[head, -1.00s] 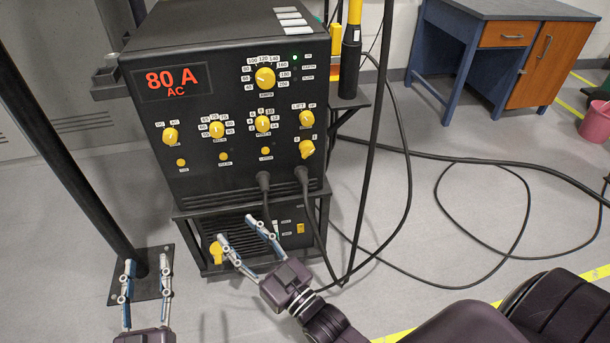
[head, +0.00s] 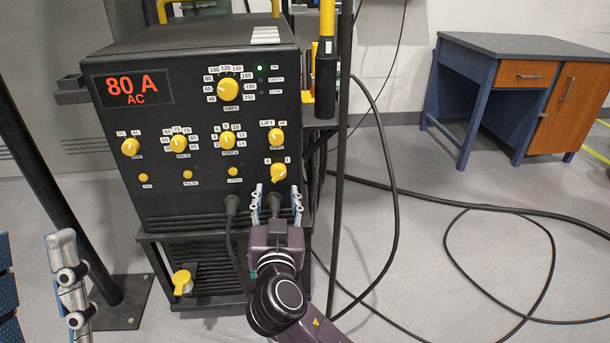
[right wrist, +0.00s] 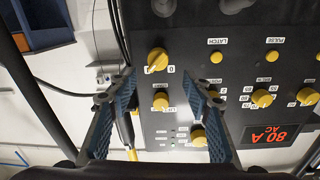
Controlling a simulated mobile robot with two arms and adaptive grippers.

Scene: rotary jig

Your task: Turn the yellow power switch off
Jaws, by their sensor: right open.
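The yellow power switch (head: 278,171) is the knob at the lower right of the black machine's front panel, with labels 0 and 1 above it. Its grip seems to lean toward the 1. My right gripper (head: 277,191) is open, its fingertips just below the switch in the head view. In the right wrist view the picture is upside down, and the switch (right wrist: 157,60) shows between and beyond the spread fingers of the right gripper (right wrist: 158,74). I see no contact. My left gripper (head: 30,238) is open and empty at the lower left, partly cut off.
The black machine (head: 200,58) carries several other yellow knobs and a red 80 A AC display (head: 132,87). Cables leave its front below the switch. A dark pole (head: 342,150) stands close to its right. A blue desk (head: 480,100) is at the back right.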

